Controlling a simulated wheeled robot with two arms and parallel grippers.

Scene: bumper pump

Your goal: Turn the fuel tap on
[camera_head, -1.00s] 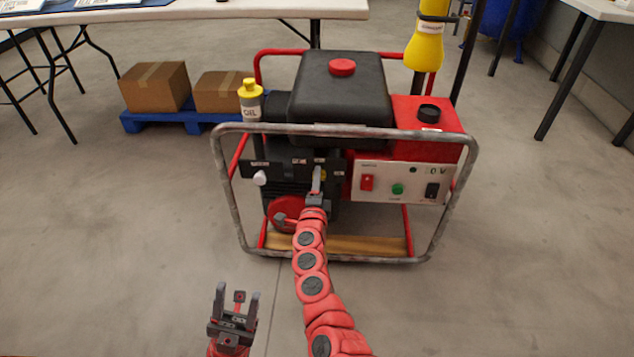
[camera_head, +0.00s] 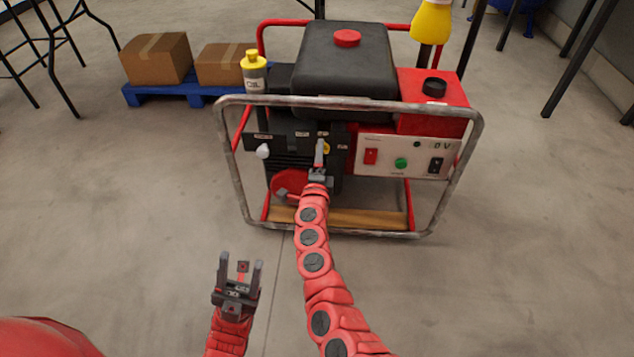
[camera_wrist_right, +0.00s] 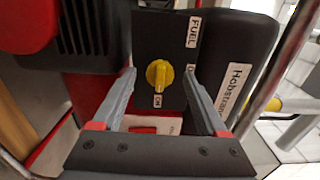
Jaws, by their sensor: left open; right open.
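The yellow fuel tap (camera_wrist_right: 159,74) sits on a black panel marked FUEL, in the middle of the right wrist view. Its ridge stands roughly along the panel's long side. My right gripper (camera_wrist_right: 158,92) is open, with one finger on each side of the tap in that view; I cannot tell whether they touch it. In the head view a small part of the yellow tap (camera_head: 326,148) shows beside my right gripper (camera_head: 320,155), which hides the rest. My left gripper (camera_head: 239,265) is open and empty, low in front of the generator.
The generator (camera_head: 350,70) stands on the floor inside a grey tube frame (camera_head: 222,150). Its control panel (camera_head: 385,160) with switches is right of the tap. An oil bottle (camera_head: 254,75) stands at its left. Boxes (camera_head: 155,60) on a blue pallet (camera_head: 135,97) are behind left.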

